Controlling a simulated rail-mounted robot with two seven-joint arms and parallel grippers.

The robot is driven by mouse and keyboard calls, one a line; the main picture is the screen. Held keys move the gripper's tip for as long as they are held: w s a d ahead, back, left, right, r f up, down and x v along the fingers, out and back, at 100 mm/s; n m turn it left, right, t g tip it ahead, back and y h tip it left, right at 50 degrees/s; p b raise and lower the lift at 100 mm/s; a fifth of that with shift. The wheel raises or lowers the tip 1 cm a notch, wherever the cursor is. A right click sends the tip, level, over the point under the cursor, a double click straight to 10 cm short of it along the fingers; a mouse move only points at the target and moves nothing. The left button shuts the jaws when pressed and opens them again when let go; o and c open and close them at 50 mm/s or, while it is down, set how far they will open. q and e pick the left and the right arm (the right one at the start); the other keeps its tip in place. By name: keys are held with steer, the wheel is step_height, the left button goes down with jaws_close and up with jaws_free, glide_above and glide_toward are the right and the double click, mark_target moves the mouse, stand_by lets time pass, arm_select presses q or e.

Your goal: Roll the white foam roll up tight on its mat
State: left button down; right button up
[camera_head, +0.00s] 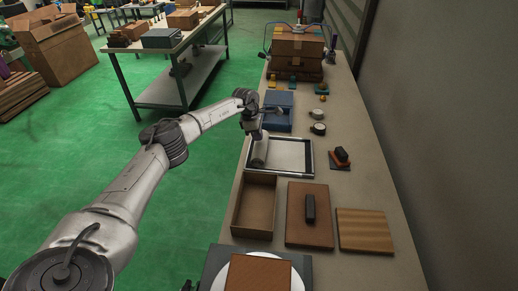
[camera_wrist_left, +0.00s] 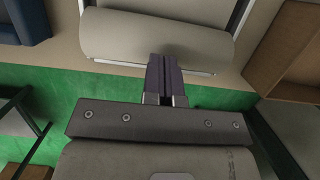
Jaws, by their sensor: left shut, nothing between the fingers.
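The white foam roll (camera_head: 260,150) lies at the left end of a dark-framed tray with a pale mat (camera_head: 290,154) on the long bench. Flat pale surface stretches to the right of the roll. In the left wrist view the foam roll (camera_wrist_left: 150,38) spans the upper middle, with its rounded edge towards my fingers. My left gripper (camera_head: 257,137) is just above and beside the roll's far part. In the left wrist view my left gripper (camera_wrist_left: 163,58) is shut and empty, its tips at the roll's edge. I cannot tell whether they touch. My right gripper is out of view.
An open brown box (camera_head: 236,217) stands directly in front of the tray, beside a brown board (camera_head: 296,232) holding a black block (camera_head: 310,208). A blue container (camera_head: 279,97) sits behind the tray. A brush-like block (camera_head: 341,156) lies to its right. Bare bench shows along the right.

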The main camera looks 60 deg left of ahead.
arm_select(q)
steer(key=shift+f+b, duration=0.35)
steer(key=shift+f, duration=0.35)
stand_by(1.0)
steer(key=shift+w+d, duration=0.25)
steer(key=shift+f, duration=0.1)
stand_by(0.5)
steer(key=shift+w+d+p, duration=0.2)
steer(key=shift+w+p, duration=0.1)
steer(key=shift+w+d, duration=0.15)
steer(key=shift+w, duration=0.05)
stand_by(0.5)
steer(key=shift+w+d+f, duration=0.1)
steer(key=shift+w+d, duration=0.05)
stand_by(0.5)
